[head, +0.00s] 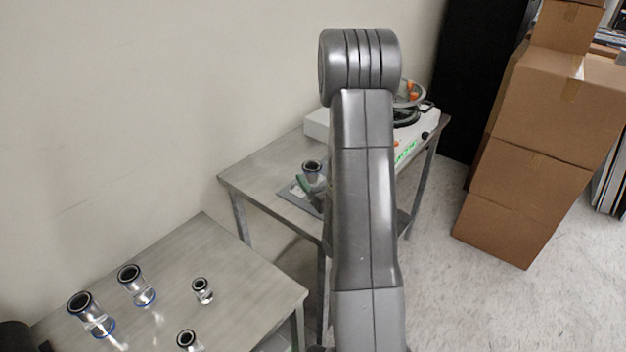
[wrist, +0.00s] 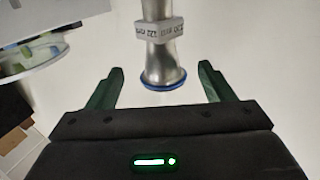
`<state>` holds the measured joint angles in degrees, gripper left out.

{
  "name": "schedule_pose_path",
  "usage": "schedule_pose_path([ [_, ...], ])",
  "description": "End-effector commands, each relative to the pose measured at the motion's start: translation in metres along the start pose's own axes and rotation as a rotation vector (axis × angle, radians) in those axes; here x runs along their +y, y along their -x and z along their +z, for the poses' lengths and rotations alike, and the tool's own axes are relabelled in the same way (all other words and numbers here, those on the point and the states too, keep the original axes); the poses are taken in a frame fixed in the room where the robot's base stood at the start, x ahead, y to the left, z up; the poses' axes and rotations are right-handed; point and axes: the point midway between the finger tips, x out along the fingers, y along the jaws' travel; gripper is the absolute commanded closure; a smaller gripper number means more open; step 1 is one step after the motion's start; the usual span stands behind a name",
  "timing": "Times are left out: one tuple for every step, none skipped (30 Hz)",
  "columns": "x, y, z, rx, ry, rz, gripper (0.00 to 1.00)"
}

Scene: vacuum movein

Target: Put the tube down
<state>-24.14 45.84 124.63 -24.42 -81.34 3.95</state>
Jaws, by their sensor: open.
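A steel tube (head: 312,169) with a dark round top stands upright at the far table's grey plate (head: 289,193); its base is hidden in the head view. In the wrist view the tube (wrist: 160,66) shows a lettered pale collar and a blue rim at its flared end. My gripper (wrist: 161,70) is open. Its two dark green fingers lie to the left and right of the tube, with visible gaps on both sides. In the head view a bit of green finger shows beside the tube, and my arm hides the rest.
A white machine with a green display (head: 405,152) stands on the far table (head: 262,165), partly behind my arm. Several more tubes stand on the near table (head: 225,255). Cardboard boxes (head: 530,150) are stacked at right. A wall runs behind both tables.

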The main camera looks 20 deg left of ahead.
Motion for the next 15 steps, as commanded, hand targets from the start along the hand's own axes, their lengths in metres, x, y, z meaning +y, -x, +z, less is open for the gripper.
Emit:
schedule_pose_path([
  [-0.001,-0.005,-0.002,0.0,0.0,-0.001,0.25],
  [-0.001,-0.008,-0.002,0.0,0.0,-0.002,0.25],
  [-0.002,-0.014,-0.003,-0.001,0.0,-0.003,0.25],
  [-0.002,-0.019,-0.004,-0.001,0.0,-0.003,0.25],
  [-0.003,-0.024,-0.005,0.0,0.0,-0.003,0.25],
  [-0.003,-0.03,-0.005,0.001,0.001,-0.003,0.25],
  [-0.003,-0.034,-0.004,0.0,0.001,-0.002,0.25],
  [-0.003,-0.038,-0.004,-0.001,0.001,-0.002,0.25],
  [-0.003,-0.043,-0.003,-0.001,0.001,-0.002,0.25],
  [-0.003,-0.045,-0.003,0.0,0.001,-0.001,0.25],
  [-0.002,-0.048,-0.003,0.0,0.001,-0.001,0.25],
  [-0.002,-0.05,-0.003,0.0,0.001,0.0,0.25],
  [-0.002,-0.05,-0.003,0.0,0.001,0.0,0.25],
  [-0.002,-0.051,-0.002,0.0,0.001,0.001,0.25],
  [-0.002,-0.051,-0.002,0.0,0.001,0.001,0.25],
])
